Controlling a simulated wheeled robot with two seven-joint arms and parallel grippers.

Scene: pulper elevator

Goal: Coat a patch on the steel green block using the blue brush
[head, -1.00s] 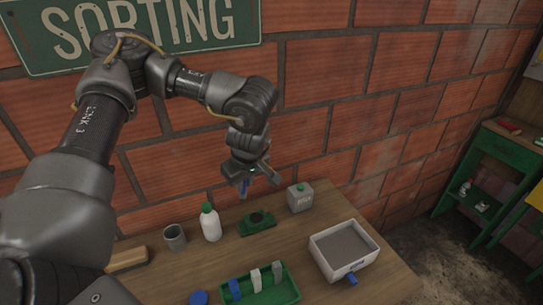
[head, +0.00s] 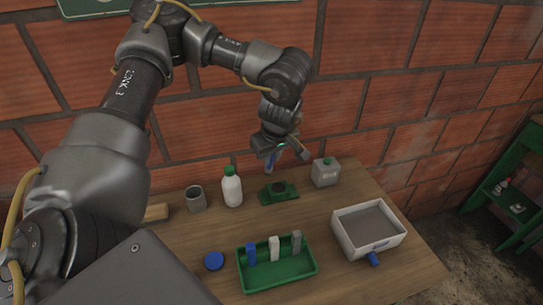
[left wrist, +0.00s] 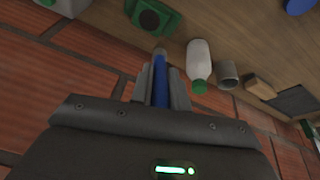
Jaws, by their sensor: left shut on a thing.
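The green block (head: 278,193) lies on the wooden table near the wall, with a dark round spot on its top. It also shows at the top of the left wrist view (left wrist: 170,22). My left gripper (head: 285,160) is shut on the blue brush (head: 270,161), above and behind the block, clear of the tabletop. In the left wrist view, the brush (left wrist: 160,82) sticks out between the two fingers, its greyish tip pointing toward the block. The tip appears apart from the block. My right gripper is not in view.
A white bottle (head: 232,190) and grey cup (head: 196,200) stand left of the block, a grey canister (head: 325,173) right. In front are a green tray (head: 290,270) with upright pieces, a blue lid (head: 214,261) and a white box (head: 345,237). The brick wall (head: 420,110) is close behind.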

